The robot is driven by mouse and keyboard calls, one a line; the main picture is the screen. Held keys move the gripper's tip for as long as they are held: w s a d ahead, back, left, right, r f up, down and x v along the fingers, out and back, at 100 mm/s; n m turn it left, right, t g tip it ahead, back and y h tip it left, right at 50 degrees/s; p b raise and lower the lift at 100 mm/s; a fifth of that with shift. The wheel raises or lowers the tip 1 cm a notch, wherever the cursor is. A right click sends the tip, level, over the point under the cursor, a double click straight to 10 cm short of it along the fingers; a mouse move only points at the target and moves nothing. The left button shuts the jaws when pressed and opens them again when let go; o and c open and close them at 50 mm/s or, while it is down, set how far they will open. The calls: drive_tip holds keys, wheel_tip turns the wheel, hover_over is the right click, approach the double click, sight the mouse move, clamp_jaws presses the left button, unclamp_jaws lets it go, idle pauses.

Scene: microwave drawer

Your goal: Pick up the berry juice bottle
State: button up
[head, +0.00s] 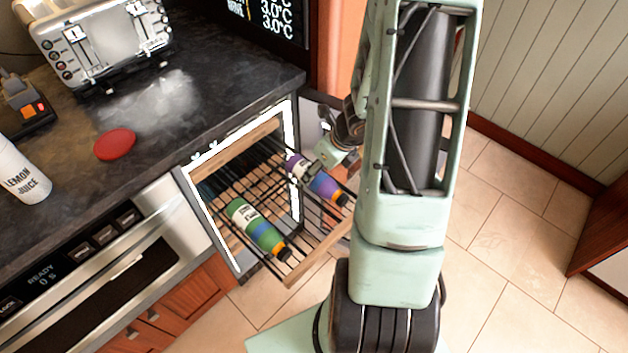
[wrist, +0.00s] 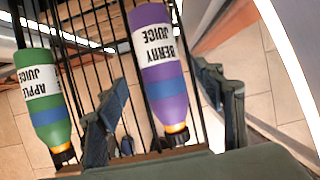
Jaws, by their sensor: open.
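The berry juice bottle is purple with a white label, a blue band and an orange-and-black cap. It lies on its side on the pulled-out wire rack, seen in the head view (head: 326,186) and the wrist view (wrist: 156,68). My gripper (head: 330,153) is above the bottle in the head view, partly hidden by my arm. In the wrist view my gripper (wrist: 168,120) is open, with one finger on each side of the bottle's lower part. I cannot tell whether either finger touches it.
A green apple juice bottle (head: 256,230) lies on the same wire rack (head: 290,281), left of the berry juice. The cooler's frame and dark counter (head: 222,95) stand behind. A lemon juice bottle (head: 20,172) and a red disc (head: 115,144) are on the counter.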

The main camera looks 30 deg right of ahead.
drive_tip(key=b+x, duration=0.2)
drive_tip(key=x, duration=0.2)
drive_tip(key=shift+s+f, duration=0.1)
drive_tip(key=shift+f, duration=0.1)
drive_tip(key=shift+r, duration=0.1)
drive_tip(key=shift+c, duration=0.3)
drive_tip(key=c, duration=1.6)
drive_tip(key=shift+r, duration=0.1)
